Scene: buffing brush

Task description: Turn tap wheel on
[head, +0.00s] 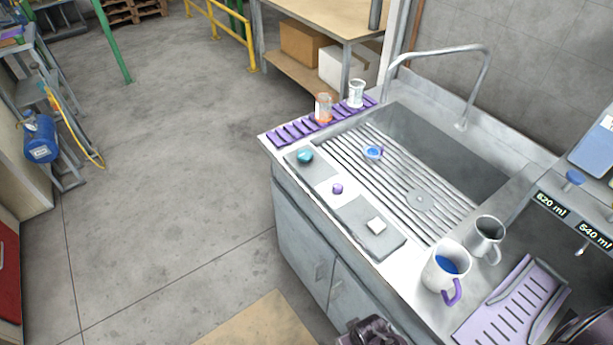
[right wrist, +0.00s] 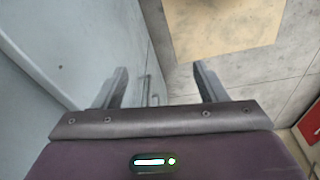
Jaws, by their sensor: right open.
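A blue knob (head: 574,178) sits at the right in the head view, above the 620 ml label; it may be the tap wheel, but I cannot tell for sure. A tall curved metal tap (head: 440,52) stands at the back of the sink (head: 455,155). A small blue round piece (head: 373,152) with a pale rim is on the sink's slatted rack. My right gripper (right wrist: 161,84) is open and empty in the right wrist view, pointing down toward the floor beside a grey cabinet front, apart from the knob. I cannot make out my left gripper.
Two mugs, one white with blue inside (head: 446,268) and one grey (head: 487,238), stand near the counter's front right. A purple slatted tray (head: 515,305) lies beside them. Teal (head: 305,156) and purple (head: 337,188) knobs are on the left counter.

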